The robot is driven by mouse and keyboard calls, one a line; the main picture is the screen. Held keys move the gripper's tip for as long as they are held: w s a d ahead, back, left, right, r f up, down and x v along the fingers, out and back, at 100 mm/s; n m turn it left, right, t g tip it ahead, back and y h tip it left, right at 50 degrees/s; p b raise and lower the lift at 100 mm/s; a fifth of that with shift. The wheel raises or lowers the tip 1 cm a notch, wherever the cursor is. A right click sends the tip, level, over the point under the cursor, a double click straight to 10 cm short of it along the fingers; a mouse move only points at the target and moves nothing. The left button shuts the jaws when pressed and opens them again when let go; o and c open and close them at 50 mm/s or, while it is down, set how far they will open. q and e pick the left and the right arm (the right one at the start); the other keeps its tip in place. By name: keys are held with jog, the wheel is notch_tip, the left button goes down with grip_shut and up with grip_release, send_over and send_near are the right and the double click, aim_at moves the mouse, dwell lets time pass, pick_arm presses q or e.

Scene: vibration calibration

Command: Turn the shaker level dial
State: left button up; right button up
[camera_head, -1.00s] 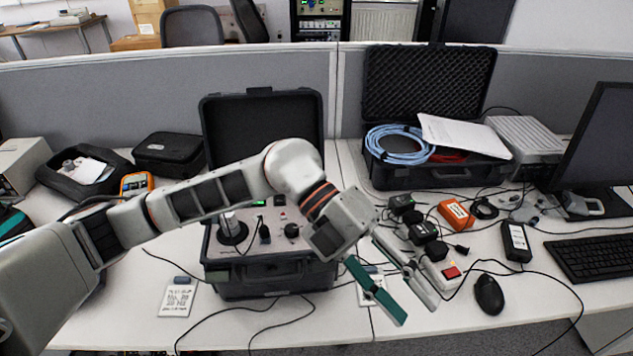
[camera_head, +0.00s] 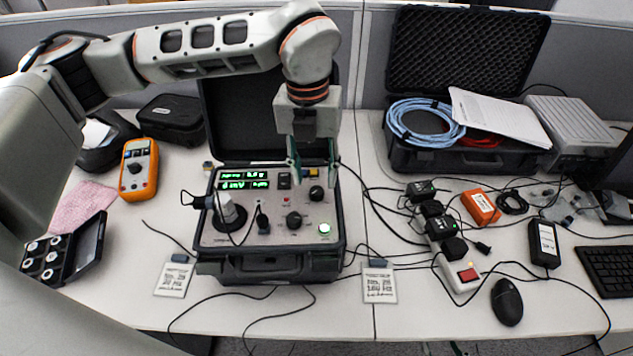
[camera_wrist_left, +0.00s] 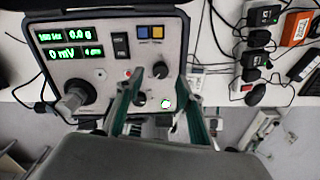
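The shaker unit sits in an open black case (camera_head: 268,268), its grey panel (camera_head: 262,238) facing up. The panel carries two dark round dials: an upper right dial (camera_head: 315,194) and a lower middle dial (camera_head: 294,220). I cannot read which is the level dial. My left gripper (camera_head: 313,168) is open and points down over the panel's upper right. In the left wrist view, its fingertips (camera_wrist_left: 158,82) are apart, with the upper right dial (camera_wrist_left: 160,70) just beyond the gap between them. The lower dial (camera_wrist_left: 140,98) shows between the fingers. My right gripper is out of view.
The shaker (camera_head: 229,213) stands on the panel's left, below green lit displays (camera_head: 243,179). A lit button (camera_head: 324,228) is at lower right. An orange meter (camera_head: 138,170) stands left. Cables, black adapters and a power strip (camera_head: 460,275) lie right. The case lid stands behind the gripper.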

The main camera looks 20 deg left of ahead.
aim_at(317, 189)
pick_arm(q)
jog(key=shift+d+f, duration=0.1)
jog(key=shift+f, duration=1.8)
grip_shut()
jog(key=m, duration=0.6)
jog(key=shift+w+r+m+p, duration=0.1)
jog(key=shift+r+m+p, duration=0.05)
jog(key=shift+m+p, duration=0.2)
jog(key=m, duration=0.6)
jog(key=shift+d+p, duration=0.1)
jog(key=shift+p, duration=0.25)
jog(key=shift+m, duration=0.25)
